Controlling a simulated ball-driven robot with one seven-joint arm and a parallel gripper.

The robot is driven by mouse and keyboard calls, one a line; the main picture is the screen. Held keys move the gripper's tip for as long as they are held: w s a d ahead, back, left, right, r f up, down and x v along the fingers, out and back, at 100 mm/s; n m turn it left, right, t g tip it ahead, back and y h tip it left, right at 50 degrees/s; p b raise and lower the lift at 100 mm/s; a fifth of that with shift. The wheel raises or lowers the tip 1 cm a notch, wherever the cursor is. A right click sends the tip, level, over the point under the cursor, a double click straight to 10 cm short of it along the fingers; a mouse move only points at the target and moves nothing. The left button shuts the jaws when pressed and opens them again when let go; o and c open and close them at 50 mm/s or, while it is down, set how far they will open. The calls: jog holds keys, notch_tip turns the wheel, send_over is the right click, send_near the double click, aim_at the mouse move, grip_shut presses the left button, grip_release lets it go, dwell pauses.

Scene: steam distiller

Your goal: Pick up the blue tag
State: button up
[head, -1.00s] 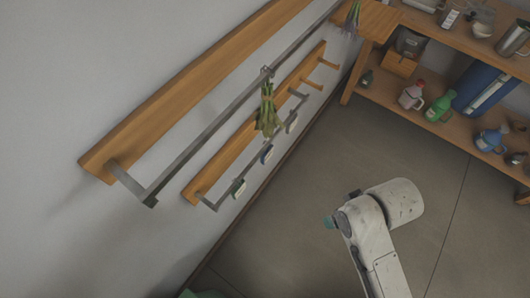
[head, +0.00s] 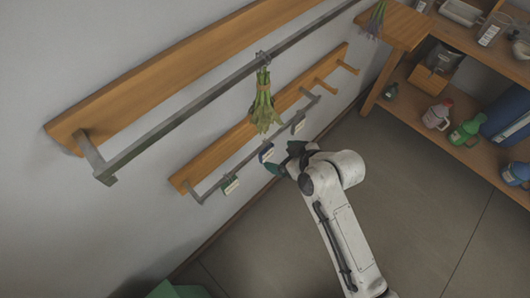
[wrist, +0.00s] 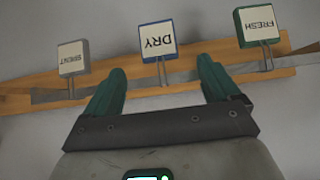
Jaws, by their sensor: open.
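The blue tag (head: 266,153) hangs in the middle of the lower wall rail in the head view. In the wrist view the blue tag (wrist: 158,43) has a white face reading DRY, upside down. My gripper (head: 284,158) is just right of it in the head view. In the wrist view my gripper (wrist: 162,68) has its two green fingers apart, with nothing between them. The blue tag lies beyond the fingertips, roughly centred between them, and appears apart from them.
The green FRESH tag (wrist: 257,27) and the grey SPENT tag (wrist: 73,59) hang on either side. A herb bundle (head: 264,105) hangs from the upper rail (head: 190,112). A stocked wooden shelf (head: 415,100) stands at right. The floor (head: 410,190) is clear.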

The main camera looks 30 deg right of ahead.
aim_at(266, 152)
jog(key=shift+x, duration=4.6)
jog(key=shift+d, duration=0.1)
jog(key=c, duration=1)
